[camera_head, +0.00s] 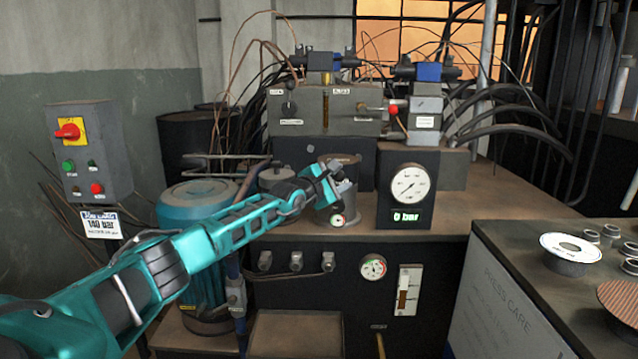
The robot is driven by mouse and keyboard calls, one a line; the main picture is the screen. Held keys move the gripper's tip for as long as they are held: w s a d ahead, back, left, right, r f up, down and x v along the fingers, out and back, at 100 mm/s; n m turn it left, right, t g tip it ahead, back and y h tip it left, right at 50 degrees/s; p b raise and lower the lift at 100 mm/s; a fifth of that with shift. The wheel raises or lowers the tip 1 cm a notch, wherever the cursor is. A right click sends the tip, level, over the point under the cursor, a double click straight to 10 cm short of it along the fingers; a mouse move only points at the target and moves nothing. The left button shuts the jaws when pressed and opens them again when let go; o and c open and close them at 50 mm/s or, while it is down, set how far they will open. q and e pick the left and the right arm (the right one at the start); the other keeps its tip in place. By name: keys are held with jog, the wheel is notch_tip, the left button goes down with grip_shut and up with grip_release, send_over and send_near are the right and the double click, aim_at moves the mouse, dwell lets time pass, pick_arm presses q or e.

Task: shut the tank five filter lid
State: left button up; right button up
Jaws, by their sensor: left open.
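My left arm comes in from the lower left and reaches over the top of the hydraulic tank (285,232). My left gripper (331,184) is open, at the left side of a grey cylindrical filter housing (350,195) that stands upright on the tank top. The gripper partly hides the housing, and I cannot tell whether they touch. The housing's round rim (344,159) shows above the gripper. I cannot make out the lid's position for sure. A small dial (338,220) sits at the foot of the housing. My right gripper is not in view.
A pressure gauge block (409,188) reading 0 bar stands close right of the housing. A valve block (325,109) with hoses rises behind. A teal motor (197,205) is at left. A bench (520,280) with flap discs is at right.

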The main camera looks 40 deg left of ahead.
pick_arm(q)
jog(key=shift+s+p, duration=0.6)
jog(key=shift+p, duration=0.1)
jog(key=shift+s+r+p, duration=0.1)
jog(key=shift+s+p, duration=0.3)
jog(key=shift+s, duration=0.35)
jog(key=shift+s+d+p, duration=0.1)
jog(key=shift+s+p, duration=0.25)
jog(key=shift+s, duration=0.05)
jog(key=s+p, duration=0.2)
jog(key=s, duration=0.7)
jog(key=shift+d+r, duration=0.2)
jog(key=shift+r, duration=0.2)
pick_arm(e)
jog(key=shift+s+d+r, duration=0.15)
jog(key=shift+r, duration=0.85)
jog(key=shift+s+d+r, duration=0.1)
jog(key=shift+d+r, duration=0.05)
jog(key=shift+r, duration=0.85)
